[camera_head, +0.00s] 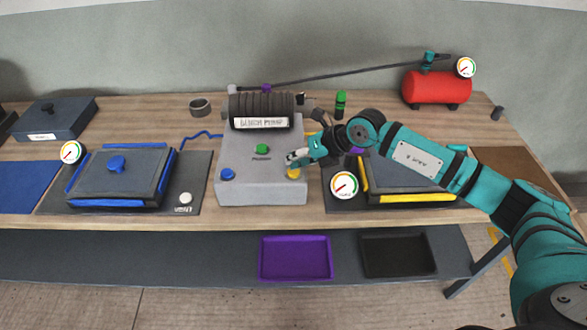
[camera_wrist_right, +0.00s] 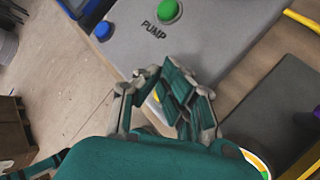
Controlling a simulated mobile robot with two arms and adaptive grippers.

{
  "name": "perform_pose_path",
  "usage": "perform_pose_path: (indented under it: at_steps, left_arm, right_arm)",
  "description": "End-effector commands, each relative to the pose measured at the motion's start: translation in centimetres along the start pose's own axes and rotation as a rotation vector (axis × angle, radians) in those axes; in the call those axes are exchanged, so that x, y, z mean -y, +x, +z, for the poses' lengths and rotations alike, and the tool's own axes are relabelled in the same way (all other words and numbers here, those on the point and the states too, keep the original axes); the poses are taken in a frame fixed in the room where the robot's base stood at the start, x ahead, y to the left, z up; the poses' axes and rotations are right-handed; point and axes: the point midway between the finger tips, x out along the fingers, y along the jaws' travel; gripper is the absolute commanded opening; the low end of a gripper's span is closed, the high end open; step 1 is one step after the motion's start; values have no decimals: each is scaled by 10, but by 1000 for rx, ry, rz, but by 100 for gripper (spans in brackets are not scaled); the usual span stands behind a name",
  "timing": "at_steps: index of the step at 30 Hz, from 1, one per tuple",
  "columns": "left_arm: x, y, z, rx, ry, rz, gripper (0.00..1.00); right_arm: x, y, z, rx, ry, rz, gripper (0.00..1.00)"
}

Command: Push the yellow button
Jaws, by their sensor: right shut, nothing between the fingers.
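The yellow button (camera_head: 293,173) sits at the front right of the grey pump block (camera_head: 240,185). A green button (camera_head: 262,149) and a blue button (camera_head: 228,174) are on the same block, and the green one also shows in the right wrist view (camera_wrist_right: 169,11). My right gripper (camera_head: 293,158) is shut and empty, with its fingertips just above and behind the yellow button in the head view. In the right wrist view the fingers (camera_wrist_right: 165,88) hide most of the yellow button; only a sliver shows. I cannot tell whether they touch it. My left gripper is out of view.
The dark pump cylinder (camera_head: 262,104) stands behind the buttons. A blue-edged mould (camera_head: 120,175) lies left, a yellow-edged mould (camera_head: 400,175) right, under my arm. A gauge (camera_head: 344,185) stands close to the right of the block. A red tank (camera_head: 437,88) is at back right.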

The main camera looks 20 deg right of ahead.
Motion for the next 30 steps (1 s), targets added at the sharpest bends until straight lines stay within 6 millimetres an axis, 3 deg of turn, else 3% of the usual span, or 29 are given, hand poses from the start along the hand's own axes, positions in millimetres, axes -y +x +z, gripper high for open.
perform_pose_path:
  at_steps: [18,27,30]
  left_arm:
    - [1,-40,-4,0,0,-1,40]
    - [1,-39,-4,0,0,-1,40]
    - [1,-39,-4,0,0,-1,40]
  right_arm:
    - [-30,-41,30,2,-1,0,0]
    - [-30,-41,30,2,0,2,0]
    - [-45,-35,26,12,19,61,0]
